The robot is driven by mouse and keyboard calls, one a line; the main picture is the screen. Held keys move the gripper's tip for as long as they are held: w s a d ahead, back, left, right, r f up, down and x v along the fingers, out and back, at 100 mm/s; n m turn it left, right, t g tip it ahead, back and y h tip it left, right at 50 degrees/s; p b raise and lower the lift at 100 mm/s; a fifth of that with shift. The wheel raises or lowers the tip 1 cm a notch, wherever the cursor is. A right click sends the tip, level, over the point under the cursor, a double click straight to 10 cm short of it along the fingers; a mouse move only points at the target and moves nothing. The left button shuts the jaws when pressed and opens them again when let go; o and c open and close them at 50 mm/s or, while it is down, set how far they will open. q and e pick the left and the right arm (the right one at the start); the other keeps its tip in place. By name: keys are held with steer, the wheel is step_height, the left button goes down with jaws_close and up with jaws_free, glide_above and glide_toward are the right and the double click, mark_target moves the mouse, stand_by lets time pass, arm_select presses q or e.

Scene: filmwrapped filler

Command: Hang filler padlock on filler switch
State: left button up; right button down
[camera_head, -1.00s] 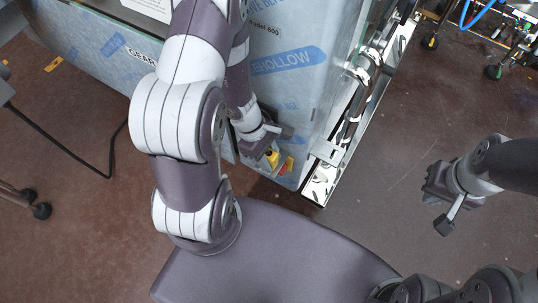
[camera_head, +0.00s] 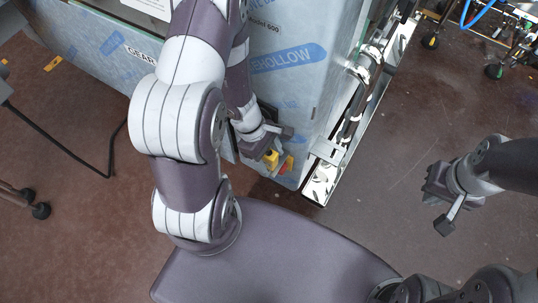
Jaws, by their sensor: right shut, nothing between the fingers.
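The filler is the large machine wrapped in pale blue film (camera_head: 290,95). Low on its front, near its right corner, is a small yellow and red part (camera_head: 287,164), which looks like the switch. A small yellow block (camera_head: 271,159) shows just left of it, at the tip of my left gripper (camera_head: 270,147). It may be the padlock, but it is too small to be sure. The fingers of my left gripper are too small and hidden to tell open from shut. My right gripper (camera_head: 445,222) is shut and empty, out over the floor at the right, well away from the filler.
A shiny metal frame (camera_head: 322,183) runs along the filler's right side, close to the switch. A black cable (camera_head: 75,155) lies on the left floor. Wheeled equipment with blue hoses (camera_head: 482,15) stands at the top right. The floor around my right gripper is clear.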

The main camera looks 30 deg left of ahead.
arm_select(q)
steer(key=shift+r, duration=0.1)
steer(key=s+a+r+m+y+p, duration=0.1)
steer(key=a+r+m+p, duration=0.2)
steer(key=r+m, duration=0.35)
steer(key=s+a+r+m+y+p, duration=0.1)
steer(key=a+r+m+p, duration=0.2)
steer(key=r, duration=0.6)
steer(key=w+d+r+m+t+y, duration=0.1)
steer(key=w+d+r+m+y, duration=0.1)
steer(key=d+r+m, duration=0.3)
step_height(320, 180, up, 2)
steer(key=m, duration=0.3)
steer(key=shift+w+d+t, duration=0.15)
steer(key=shift+d+t, duration=0.1)
steer(key=shift+t, duration=0.15)
